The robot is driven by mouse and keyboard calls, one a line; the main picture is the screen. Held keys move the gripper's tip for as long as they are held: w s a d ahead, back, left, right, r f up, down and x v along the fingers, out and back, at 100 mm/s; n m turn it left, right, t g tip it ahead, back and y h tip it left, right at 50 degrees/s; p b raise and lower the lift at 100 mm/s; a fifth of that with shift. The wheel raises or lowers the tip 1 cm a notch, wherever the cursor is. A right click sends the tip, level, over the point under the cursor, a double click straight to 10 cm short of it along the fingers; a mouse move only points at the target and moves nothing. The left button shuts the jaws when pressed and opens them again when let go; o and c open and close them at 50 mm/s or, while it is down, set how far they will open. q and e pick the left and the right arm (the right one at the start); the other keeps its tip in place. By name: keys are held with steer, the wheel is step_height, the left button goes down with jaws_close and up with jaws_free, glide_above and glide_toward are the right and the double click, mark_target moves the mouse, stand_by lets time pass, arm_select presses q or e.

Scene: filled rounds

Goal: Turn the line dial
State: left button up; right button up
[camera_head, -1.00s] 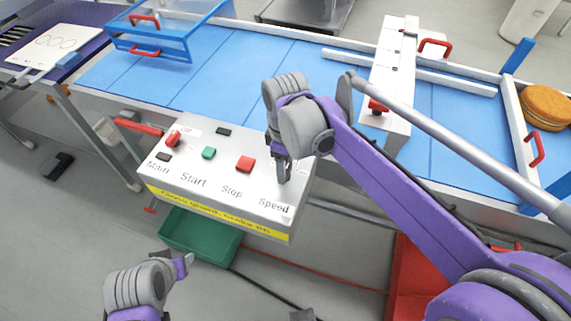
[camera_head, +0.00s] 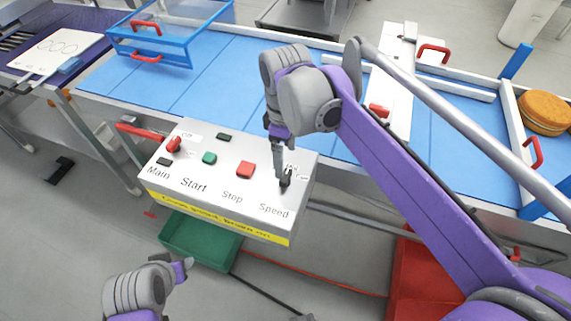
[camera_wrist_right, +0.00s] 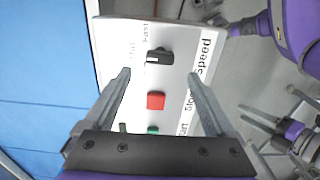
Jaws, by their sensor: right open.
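The line dial (camera_head: 287,178) is a small black knob above the word Speed on the grey control box (camera_head: 215,207). In the right wrist view the dial (camera_wrist_right: 159,56) has a pale mark and sits near a "Fast" label. My right gripper (camera_head: 279,170) is just over the dial in the head view. In the wrist view its open fingers (camera_wrist_right: 158,75) are spread on either side of the dial's line, with the dial slightly beyond the tips; I see no contact. My left gripper (camera_head: 186,266) is low in the head view, away from the box; its jaws are unclear.
The box also carries a red stop button (camera_head: 245,170), a green start button (camera_head: 209,158) and a red main switch (camera_head: 174,145). The blue conveyor (camera_head: 215,80) runs behind. A green bin (camera_head: 200,243) is below the box, a red bin (camera_head: 408,275) at right.

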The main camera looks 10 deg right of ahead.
arm_select(q)
steer(key=shift+r, duration=0.2)
arm_select(e)
step_height(320, 180, up, 4)
steer(key=shift+r, duration=0.1)
stand_by(0.4)
